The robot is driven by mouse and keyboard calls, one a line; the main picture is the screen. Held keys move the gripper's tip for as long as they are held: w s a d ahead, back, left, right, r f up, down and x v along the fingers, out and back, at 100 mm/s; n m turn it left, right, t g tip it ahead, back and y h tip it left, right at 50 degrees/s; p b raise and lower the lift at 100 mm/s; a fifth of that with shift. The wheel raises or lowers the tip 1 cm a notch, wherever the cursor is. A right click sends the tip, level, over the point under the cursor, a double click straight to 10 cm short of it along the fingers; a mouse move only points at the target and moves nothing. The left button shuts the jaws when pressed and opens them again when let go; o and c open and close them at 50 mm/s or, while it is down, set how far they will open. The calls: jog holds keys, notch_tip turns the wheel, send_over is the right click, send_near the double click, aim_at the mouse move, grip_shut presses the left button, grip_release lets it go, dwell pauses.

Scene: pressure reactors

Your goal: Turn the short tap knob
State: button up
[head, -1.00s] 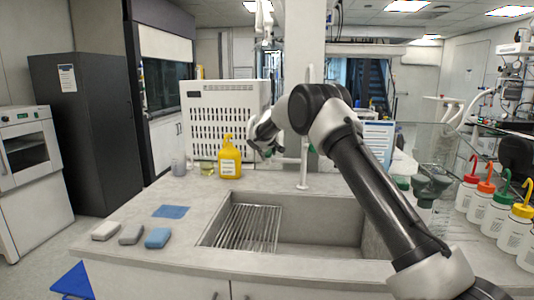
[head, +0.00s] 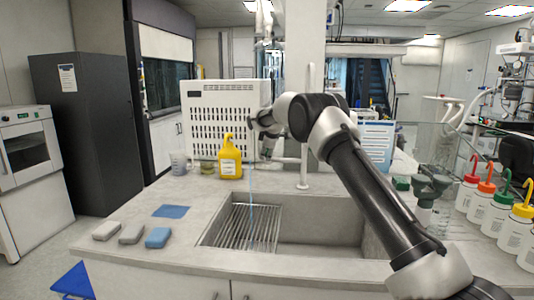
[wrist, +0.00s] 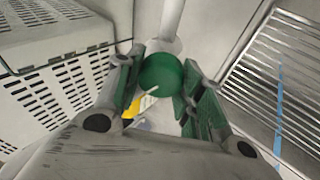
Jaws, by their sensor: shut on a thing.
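The green round tap knob (wrist: 161,74) sits between the fingers of my gripper (wrist: 160,82) in the wrist view, at the end of a pale tap stem (wrist: 171,20). My gripper is shut on the knob, with green pads on its fingers. In the head view my gripper (head: 264,140) is beside the white tap post (head: 304,170), behind the sink, and my wrist hides the knob. A thin blue stream (head: 251,205) runs down into the sink (head: 320,228). It also shows in the wrist view (wrist: 280,105).
A yellow bottle (head: 230,160) and small beakers stand left of the tap. A white vented box (head: 215,100) is behind my gripper. Wash bottles (head: 497,212) with coloured caps line the right side. Sponges (head: 132,234) lie at the front left.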

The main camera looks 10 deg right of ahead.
jog(key=shift+f+n, duration=0.1)
jog(key=shift+n, duration=0.5)
jog(key=o, duration=1)
jog(key=v, duration=1.2)
jog(key=shift+w+d, duration=0.1)
jog(key=shift+d, duration=0.05)
